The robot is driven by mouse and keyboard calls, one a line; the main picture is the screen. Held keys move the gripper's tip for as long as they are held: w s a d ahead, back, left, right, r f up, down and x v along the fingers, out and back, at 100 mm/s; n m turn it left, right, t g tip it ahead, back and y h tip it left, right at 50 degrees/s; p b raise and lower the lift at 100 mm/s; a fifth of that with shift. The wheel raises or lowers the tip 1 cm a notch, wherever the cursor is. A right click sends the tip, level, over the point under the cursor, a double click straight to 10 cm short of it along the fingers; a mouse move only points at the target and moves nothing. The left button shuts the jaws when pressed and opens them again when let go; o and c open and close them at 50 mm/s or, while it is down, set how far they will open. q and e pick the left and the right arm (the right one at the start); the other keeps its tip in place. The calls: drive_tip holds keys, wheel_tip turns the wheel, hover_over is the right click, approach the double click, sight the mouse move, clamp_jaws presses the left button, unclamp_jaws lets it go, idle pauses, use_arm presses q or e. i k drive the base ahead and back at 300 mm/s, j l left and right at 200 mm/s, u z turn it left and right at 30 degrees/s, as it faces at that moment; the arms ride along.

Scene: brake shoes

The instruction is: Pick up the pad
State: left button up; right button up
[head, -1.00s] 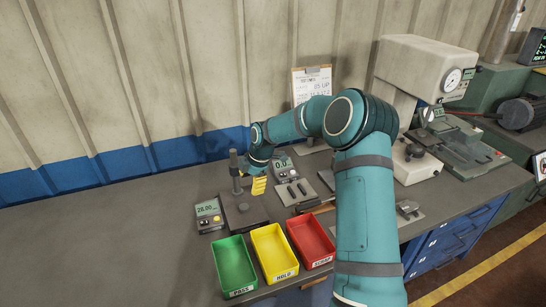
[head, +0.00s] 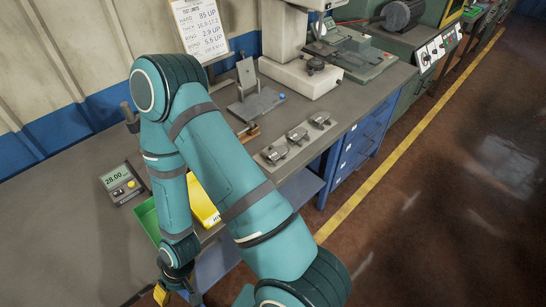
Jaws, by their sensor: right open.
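Three small dark grey brake pads lie in a row on a light plate (head: 289,146) near the bench's front edge: a near-left pad (head: 274,153), a middle pad (head: 298,135) and a far-right pad (head: 320,119). My right gripper (head: 174,293) is at the bottom left of the head view, partly cut off by the lower edge. It is open, with a yellow finger showing, and points down in front of the bench, well apart from the pads. I see nothing in it. My left gripper is not in view.
A green bin (head: 147,219) and a yellow bin (head: 202,207) are partly hidden behind my right arm. A digital readout (head: 121,184) stands left of them. A grey fixture (head: 254,102) and a press (head: 286,62) stand behind the pads. Blue drawers (head: 358,146) sit below the bench.

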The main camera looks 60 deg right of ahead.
sight(276, 152)
drive_tip(key=z, duration=0.4)
drive_tip(key=j+z, duration=0.1)
drive_tip(key=z, duration=0.75)
drive_tip(key=k+z, duration=0.1)
drive_tip(key=z, duration=0.7)
